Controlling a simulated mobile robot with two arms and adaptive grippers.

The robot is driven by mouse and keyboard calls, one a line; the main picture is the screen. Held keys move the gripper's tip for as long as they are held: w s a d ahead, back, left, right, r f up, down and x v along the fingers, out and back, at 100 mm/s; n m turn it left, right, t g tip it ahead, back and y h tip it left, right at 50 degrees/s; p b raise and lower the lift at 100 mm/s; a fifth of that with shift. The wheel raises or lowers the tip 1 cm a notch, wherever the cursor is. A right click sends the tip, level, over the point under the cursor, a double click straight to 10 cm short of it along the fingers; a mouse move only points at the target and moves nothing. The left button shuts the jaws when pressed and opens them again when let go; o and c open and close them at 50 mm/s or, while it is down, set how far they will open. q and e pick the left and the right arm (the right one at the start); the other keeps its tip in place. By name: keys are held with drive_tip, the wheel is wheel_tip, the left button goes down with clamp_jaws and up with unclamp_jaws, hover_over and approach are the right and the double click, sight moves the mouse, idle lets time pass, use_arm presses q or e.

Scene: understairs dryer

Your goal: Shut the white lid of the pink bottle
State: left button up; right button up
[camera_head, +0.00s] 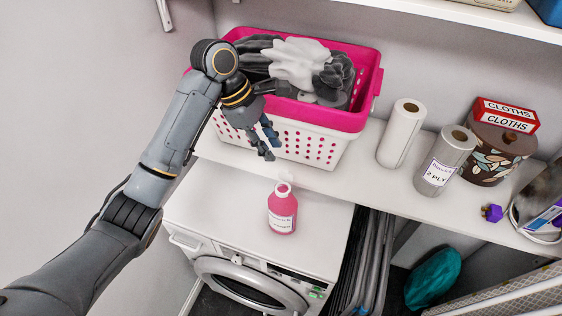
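The pink bottle (282,212) stands upright on top of the white dryer, with a white label on its front. Its white lid (286,178) shows above the neck and seems to stand raised, towards the back; it is small and pale against the white surface behind. My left gripper (272,150) is above and behind the bottle, slightly to its left in the picture, in front of the laundry basket. Its fingers are apart with nothing between them, and it does not touch the bottle. My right gripper is not in view.
The pink and white laundry basket (309,150) with grey and white cloths stands on the shelf (370,180) behind the bottle. Paper rolls (401,135) and a red box of cloths (508,114) stand further right. The dryer top (225,205) around the bottle is clear.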

sight(285, 170)
use_arm(q)
drive_tip(key=p+x, duration=0.1)
drive_tip(key=x, duration=0.4)
drive_tip(key=shift+d+f, duration=0.1)
drive_tip(key=shift+f, duration=0.25)
drive_tip(key=shift+d+f+p, duration=0.25)
drive_tip(key=shift+f+p, duration=0.05)
drive_tip(key=shift+f, duration=0.3)
clamp_jaws()
